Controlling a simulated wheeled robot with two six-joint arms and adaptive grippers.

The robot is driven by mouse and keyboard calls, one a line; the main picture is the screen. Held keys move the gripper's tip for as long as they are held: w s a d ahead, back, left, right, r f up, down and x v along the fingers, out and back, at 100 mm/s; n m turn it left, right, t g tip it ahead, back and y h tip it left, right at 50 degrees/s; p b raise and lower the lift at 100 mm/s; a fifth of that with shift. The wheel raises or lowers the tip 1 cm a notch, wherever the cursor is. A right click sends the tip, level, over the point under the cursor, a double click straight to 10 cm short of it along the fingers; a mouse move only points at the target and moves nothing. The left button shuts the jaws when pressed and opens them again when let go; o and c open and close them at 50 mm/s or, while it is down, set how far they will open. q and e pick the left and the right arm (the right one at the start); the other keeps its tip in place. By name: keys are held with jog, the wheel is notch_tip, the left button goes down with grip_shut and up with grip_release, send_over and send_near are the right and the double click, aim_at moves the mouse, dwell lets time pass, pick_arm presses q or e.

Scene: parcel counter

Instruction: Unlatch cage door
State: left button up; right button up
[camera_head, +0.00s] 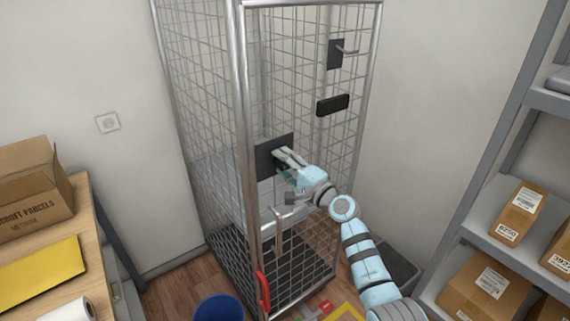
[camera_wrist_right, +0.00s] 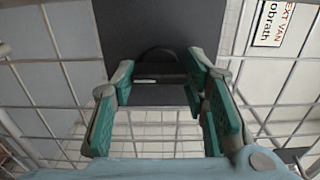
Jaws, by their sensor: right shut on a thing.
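The tall wire-mesh cage (camera_head: 245,110) stands in the corner. Its front door panel carries a dark grey latch plate (camera_head: 265,158), which also fills the top middle of the right wrist view (camera_wrist_right: 155,30). A black latch handle (camera_wrist_right: 158,68) with a curved top sits on that plate, between the green finger pads. My right gripper (camera_head: 284,158) is at the plate, shut on the latch handle; it also shows in the right wrist view (camera_wrist_right: 160,80). The fingers hide the handle in the head view. My left gripper is out of view.
Higher on the mesh are a black bar (camera_head: 333,105) and a dark plate with a hook (camera_head: 336,54). A red handle (camera_head: 263,292) is on the lower front post. A shelf rack (camera_head: 482,232) with parcels stands right; a table with a box (camera_head: 35,190) stands left. A blue bin (camera_head: 218,308) is in front.

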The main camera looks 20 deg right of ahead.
jog(key=o, duration=1.1)
jog(key=shift+o, duration=0.2)
jog(key=v, duration=1.2)
jog(key=shift+f, duration=0.1)
